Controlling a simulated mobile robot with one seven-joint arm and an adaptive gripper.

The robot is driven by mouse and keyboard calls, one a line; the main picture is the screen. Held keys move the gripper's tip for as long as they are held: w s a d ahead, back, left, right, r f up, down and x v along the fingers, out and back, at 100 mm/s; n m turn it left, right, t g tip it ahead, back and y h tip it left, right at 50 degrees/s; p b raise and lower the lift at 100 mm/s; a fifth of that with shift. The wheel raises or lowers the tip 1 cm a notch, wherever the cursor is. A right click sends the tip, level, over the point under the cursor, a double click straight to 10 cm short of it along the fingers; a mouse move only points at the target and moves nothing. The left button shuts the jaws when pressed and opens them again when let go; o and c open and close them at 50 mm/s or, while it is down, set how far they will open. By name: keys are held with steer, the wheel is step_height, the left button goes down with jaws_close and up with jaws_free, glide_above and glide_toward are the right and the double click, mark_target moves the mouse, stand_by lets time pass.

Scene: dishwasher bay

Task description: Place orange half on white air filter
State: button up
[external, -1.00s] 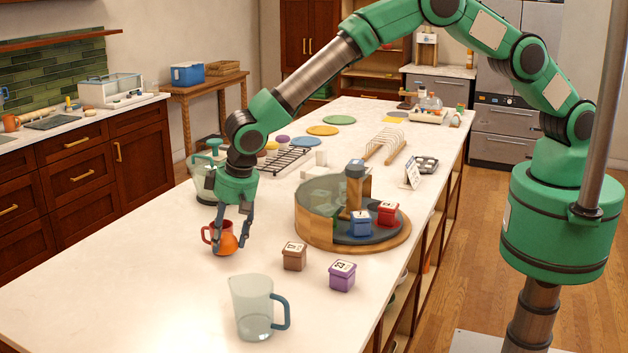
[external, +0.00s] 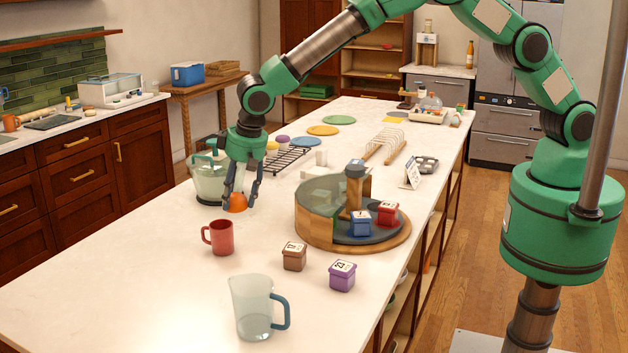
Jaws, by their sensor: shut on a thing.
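The orange half (external: 236,203) is a small orange dome between the fingertips of my gripper (external: 239,200). My gripper points down and is shut on it, in front of and to the right of the glass blender jug (external: 209,180). The orange half is low over the white counter; I cannot tell whether it touches the surface. I cannot make out the white air filter for certain. Small white blocks (external: 320,158) stand beyond the gripper, close to a dark wire rack (external: 288,160).
A red mug (external: 219,238) stands nearer on the counter (external: 130,275). A round wooden turntable (external: 312,228) with a glass guard is to the right. Brown (external: 294,257) and purple (external: 342,275) boxes and a clear jug (external: 254,310) stand in front. The near left counter is clear.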

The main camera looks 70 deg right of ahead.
steer(key=d+m+h, duration=0.1)
steer(key=d+m, duration=0.2)
steer(key=d, duration=3.2)
steer(key=s+d+m, duration=0.1)
steer(key=s+d, duration=0.3)
steer(key=d, duration=0.3)
steer(key=s+d+m+b, duration=0.1)
steer(key=s+d, duration=0.2)
steer(key=d, duration=0.4)
steer(key=s+d+m, duration=0.1)
steer(key=s+d, duration=0.3)
steer(key=d, duration=0.4)
steer(key=shift+g+h, duration=0.3)
steer(key=shift+a+f, duration=0.15)
steer(key=shift+f, duration=2.55)
steer(key=shift+w, duration=0.1)
steer(key=p, duration=0.2)
glide_above(314, 170)
steer(key=shift+f, duration=0.75)
